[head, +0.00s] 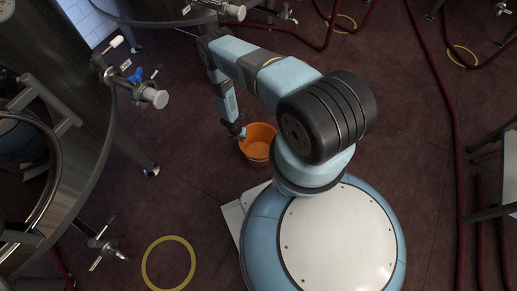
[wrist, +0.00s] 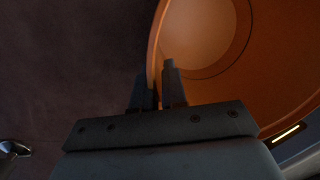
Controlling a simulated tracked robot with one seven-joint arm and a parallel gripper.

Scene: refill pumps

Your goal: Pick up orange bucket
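The orange bucket (head: 262,148) stands upright beside my base in the head view, with its open top facing up. Its inside (wrist: 215,55) fills the upper right of the wrist view. My gripper (head: 238,135) is at the bucket's left rim, pointing down. In the wrist view my gripper (wrist: 158,88) has one finger outside the wall and one inside, close together with the rim between them. The fingers look shut on the rim. Whether the bucket's bottom touches the floor cannot be seen.
A yellow ring (head: 168,264) lies on the dark red floor at the lower left. A large metal tank (head: 85,140) with valves stands at left, another (head: 150,8) at the top. Red hoses (head: 447,110) run along the right. Floor left of the bucket is clear.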

